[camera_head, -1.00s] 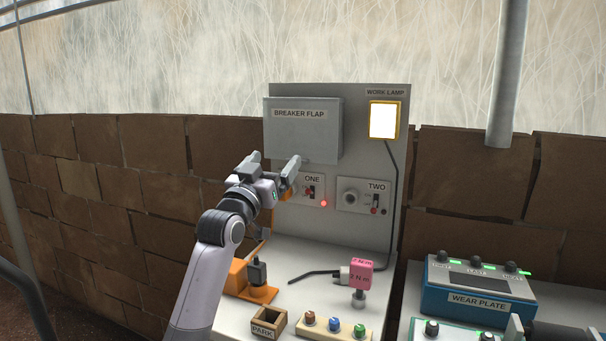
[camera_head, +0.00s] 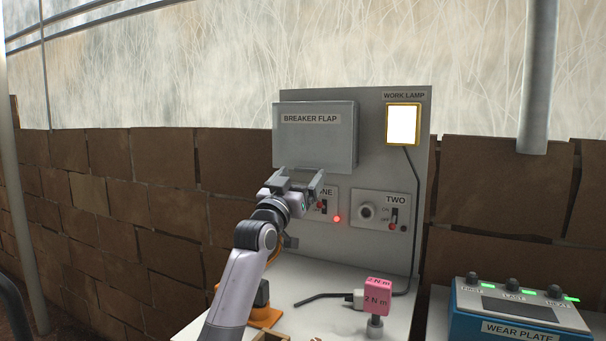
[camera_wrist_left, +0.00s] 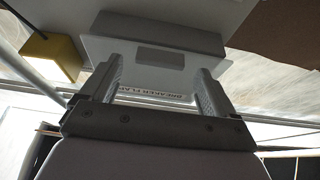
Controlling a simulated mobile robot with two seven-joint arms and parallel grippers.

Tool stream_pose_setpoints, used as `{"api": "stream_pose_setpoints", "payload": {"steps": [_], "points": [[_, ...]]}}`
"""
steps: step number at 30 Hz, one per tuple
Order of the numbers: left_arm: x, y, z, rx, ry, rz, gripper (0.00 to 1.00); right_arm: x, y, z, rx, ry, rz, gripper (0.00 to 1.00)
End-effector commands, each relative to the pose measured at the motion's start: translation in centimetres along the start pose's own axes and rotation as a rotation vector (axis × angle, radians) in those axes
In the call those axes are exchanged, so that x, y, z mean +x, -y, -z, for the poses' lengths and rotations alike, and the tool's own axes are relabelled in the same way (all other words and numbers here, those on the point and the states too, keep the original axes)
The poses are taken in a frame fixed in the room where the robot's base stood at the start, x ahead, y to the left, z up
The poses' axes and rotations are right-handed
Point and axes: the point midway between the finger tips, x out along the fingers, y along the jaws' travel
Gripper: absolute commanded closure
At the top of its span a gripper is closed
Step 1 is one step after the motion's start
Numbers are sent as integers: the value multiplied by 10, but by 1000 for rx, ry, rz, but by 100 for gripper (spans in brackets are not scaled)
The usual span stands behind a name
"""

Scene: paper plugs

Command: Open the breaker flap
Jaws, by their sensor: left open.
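The breaker flap (camera_head: 312,140) is a grey box-like cover with a BREAKER FLAP label, high on the left of the upright board. It appears closed, hanging down in front of the board. My left gripper (camera_head: 300,177) is open at the flap's lower edge, its fingers pointing up. In the left wrist view the flap (camera_wrist_left: 200,45) shows ahead, with its label between the spread fingers of my left gripper (camera_wrist_left: 157,70). A grey raised block (camera_wrist_left: 163,60) shows there too. I cannot tell whether the fingers touch the flap. My right gripper is not in view.
A lit work lamp (camera_head: 403,125) is right of the flap. Switch panel ONE is partly hidden behind my gripper; panel TWO (camera_head: 380,211) is clear. A pink 2 N m tool (camera_head: 377,297) stands on the bench. The WEAR PLATE box (camera_head: 518,316) is at right.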

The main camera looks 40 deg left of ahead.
Motion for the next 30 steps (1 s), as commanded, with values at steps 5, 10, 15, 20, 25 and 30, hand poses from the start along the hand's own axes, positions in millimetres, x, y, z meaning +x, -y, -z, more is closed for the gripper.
{"api": "stream_pose_setpoints", "payload": {"steps": [5, 10, 15, 20, 25, 30], "points": [[14, 0, 0, 1, 0, -1, 11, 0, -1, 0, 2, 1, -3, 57], [19, 0, 0, 1, 1, 0, 11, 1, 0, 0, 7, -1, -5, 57], [19, 0, 0, 1, 0, 0, 11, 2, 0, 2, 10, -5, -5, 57], [19, 0, 0, 1, 0, 0, 40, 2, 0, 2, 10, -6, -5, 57], [19, 0, 0, 1, 0, 0, 91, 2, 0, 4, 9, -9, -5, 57], [19, 1, 0, 1, 5, 0, 91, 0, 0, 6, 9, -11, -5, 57]]}}
